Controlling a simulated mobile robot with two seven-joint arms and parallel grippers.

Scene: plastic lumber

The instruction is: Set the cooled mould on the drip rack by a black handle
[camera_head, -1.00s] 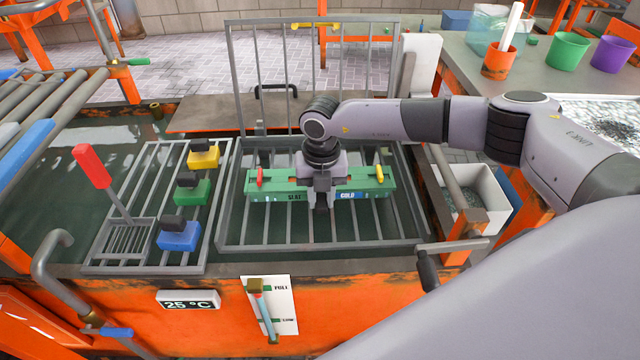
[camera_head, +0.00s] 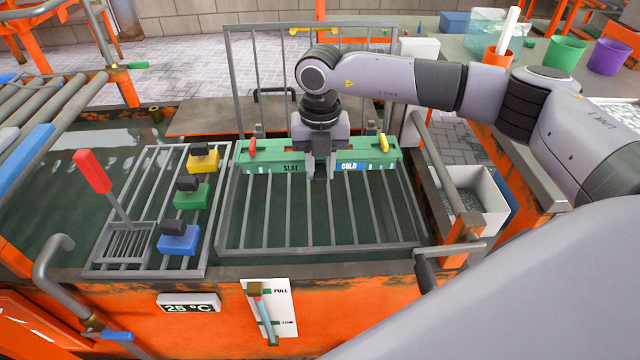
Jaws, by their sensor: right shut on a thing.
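The mould is a long green bar (camera_head: 215,160) marked SLAT and COLD, with a red clip at its left end and a yellow one at its right. My right gripper (camera_head: 319,172) is shut on it at mid-length, from above. The fingers hide the part they grip, so I cannot see the handle there. The mould looks held above the back part of a grey barred rack (camera_head: 300,247) over the tank's dark water. Another barred rack (camera_head: 150,270) stands to its left. I cannot tell which is the drip rack. My left gripper is not in view.
Yellow (camera_head: 204,162), green (camera_head: 191,196) and blue (camera_head: 177,243) blocks with black tops sit on the left rack, near a red-handled basket (camera_head: 92,172). A tall grid (camera_head: 257,60) rises behind the mould. A white bin (camera_head: 480,190) is at right. The middle rack's front bars are bare.

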